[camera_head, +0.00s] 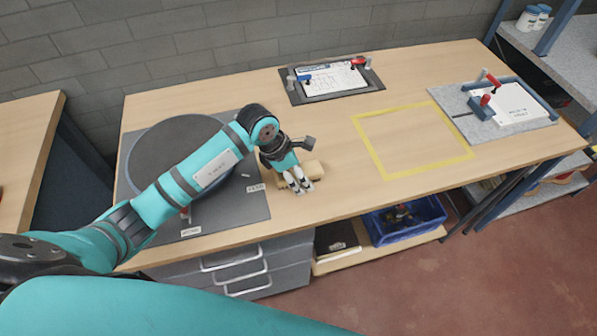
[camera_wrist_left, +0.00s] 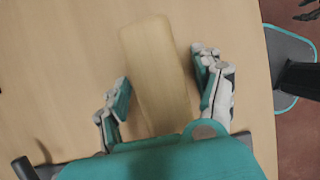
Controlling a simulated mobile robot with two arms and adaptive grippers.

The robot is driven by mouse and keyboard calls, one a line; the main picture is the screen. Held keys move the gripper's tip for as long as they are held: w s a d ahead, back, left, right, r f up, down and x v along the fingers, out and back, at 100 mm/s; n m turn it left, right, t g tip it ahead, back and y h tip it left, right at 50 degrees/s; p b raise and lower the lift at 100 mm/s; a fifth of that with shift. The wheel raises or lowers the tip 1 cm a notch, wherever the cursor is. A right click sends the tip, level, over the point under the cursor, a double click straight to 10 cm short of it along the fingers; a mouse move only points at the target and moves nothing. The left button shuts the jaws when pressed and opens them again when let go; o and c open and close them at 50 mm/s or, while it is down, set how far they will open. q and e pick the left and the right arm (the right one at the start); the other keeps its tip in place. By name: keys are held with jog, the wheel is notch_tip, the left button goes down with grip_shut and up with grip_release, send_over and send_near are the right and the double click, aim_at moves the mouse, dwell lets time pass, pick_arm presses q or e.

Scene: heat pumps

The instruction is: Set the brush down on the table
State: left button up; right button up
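The brush shows as a plain pale wooden block (camera_wrist_left: 158,75) in the left wrist view. In the left wrist view, the fingers of the left gripper (camera_wrist_left: 162,80) stand apart on either side of the block, with a gap at the right finger. The block seems to lie on the table; its underside is hidden.
A grey mat with a dark round plate (camera_head: 150,150) lies left, under my arm. A clipboard fixture (camera_head: 332,80) is at the back. A yellow taped square (camera_head: 412,138) is empty. A grey board with a white box (camera_head: 508,104) stands right. A blue crate (camera_head: 405,220) is below.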

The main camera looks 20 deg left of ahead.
pick_arm(q)
jog(key=shift+r, duration=0.1)
jog(key=b+v, duration=0.1)
jog(key=v, duration=1.1)
jog(key=shift+r, duration=0.1)
jog(key=shift+d, duration=0.1)
